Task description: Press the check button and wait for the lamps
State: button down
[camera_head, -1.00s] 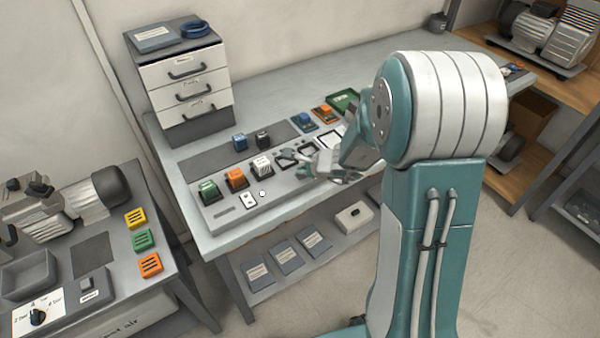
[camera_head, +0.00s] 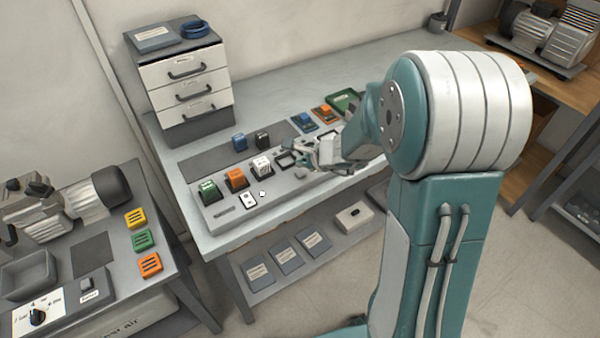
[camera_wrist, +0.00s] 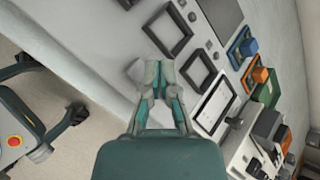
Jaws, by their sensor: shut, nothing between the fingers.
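A long grey panel (camera_head: 222,212) lies on the bench. A small white plate (camera_head: 249,199) with dark marks sits at its front left, beside a small pale round piece (camera_head: 262,193). Which of these is the check button or the lamps, I cannot tell; no lit lamp is clear. Green (camera_head: 208,189), orange (camera_head: 236,178) and white (camera_head: 261,166) modules stand in a row on the panel. My gripper (camera_head: 308,157) is over the panel's right part, right of the white plate. In the wrist view, my gripper (camera_wrist: 160,68) is shut and empty beside black square frames (camera_wrist: 196,70).
A drawer cabinet (camera_head: 185,85) stands at the back left. The left table holds a selector dial (camera_head: 38,316) and a small grey block (camera_head: 87,284).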

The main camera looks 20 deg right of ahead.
aim_at(302, 174)
jog(key=shift+r, duration=1.95)
jog(key=shift+s+a+r, duration=0.15)
jog(key=shift+r, duration=0.1)
jog(key=s+a+r+n+g, duration=0.2)
jog(key=s+a+r+n, duration=0.3)
jog(key=s+r+n, duration=0.65)
jog(key=s+d+n+h, duration=0.2)
jog(key=s+n, duration=0.2)
jog(key=s, duration=0.3)
jog(key=s+d+n+h, duration=0.2)
jog(key=s+n, duration=0.3)
jog(key=s, duration=0.3)
jog(key=shift+s+d+r+h, duration=0.25)
jog(key=shift+d+r+h, duration=0.05)
jog(key=shift+d+r, duration=0.15)
jog(key=shift+n, duration=0.25)
